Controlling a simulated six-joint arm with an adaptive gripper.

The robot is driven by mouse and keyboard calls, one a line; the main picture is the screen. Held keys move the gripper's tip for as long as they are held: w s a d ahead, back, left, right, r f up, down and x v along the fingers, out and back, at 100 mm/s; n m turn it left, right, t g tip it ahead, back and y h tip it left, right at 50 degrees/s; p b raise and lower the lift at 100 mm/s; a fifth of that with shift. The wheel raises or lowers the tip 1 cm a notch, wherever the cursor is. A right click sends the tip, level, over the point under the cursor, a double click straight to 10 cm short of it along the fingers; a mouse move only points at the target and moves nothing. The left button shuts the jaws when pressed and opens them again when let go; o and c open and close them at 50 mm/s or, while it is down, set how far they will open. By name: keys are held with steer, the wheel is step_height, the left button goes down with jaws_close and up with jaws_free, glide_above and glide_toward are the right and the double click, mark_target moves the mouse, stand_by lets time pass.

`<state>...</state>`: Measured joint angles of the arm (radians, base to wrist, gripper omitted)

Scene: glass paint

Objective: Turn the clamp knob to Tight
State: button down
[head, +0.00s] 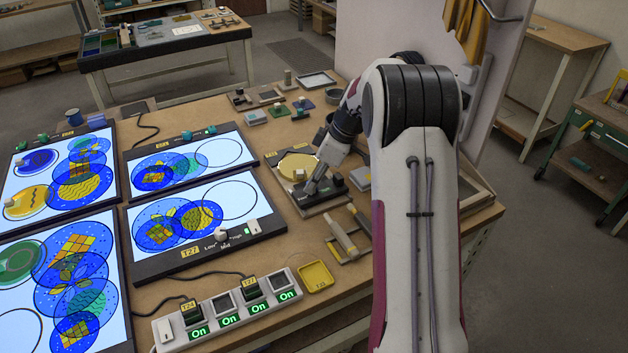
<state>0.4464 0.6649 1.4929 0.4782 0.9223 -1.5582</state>
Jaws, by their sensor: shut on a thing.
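A grey clamp fixture (322,203) lies on the wooden bench, with a round yellow disc (297,165) at its back part. My gripper (316,187) reaches down to the front part of this fixture and is shut on what appears to be the clamp knob. The fingers hide most of the knob, so its pointing direction cannot be told. A small yellow label shows at the fixture's left, too small to read.
Lit panels with blue and yellow discs (75,268) fill the left of the bench. A power strip (228,309) with several "On" lights and a yellow tray (316,277) are at the front. Small blocks stand behind the fixture. A grey-tan bar tool (343,238) lies just in front.

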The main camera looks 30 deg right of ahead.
steer(key=shift+f, duration=0.1)
steer(key=c, duration=1.8)
jaws_free()
steer(key=shift+m, duration=0.4)
steer(key=shift+s+a+m+t+h, duration=0.1)
steer(key=shift+m+t+h, duration=0.3)
steer(key=shift+m, duration=0.9)
steer(key=shift+s+a+m+t+h, duration=0.15)
steer(key=shift+m+h, duration=0.45)
steer(key=shift+m, duration=0.7)
steer(key=shift+w, duration=0.15)
steer(key=shift+a+m+h, duration=0.1)
steer(key=shift+m+h, duration=0.5)
steer(key=shift+m, duration=0.9)
steer(key=shift+m+h, duration=0.6)
steer(key=shift+m, duration=0.9)
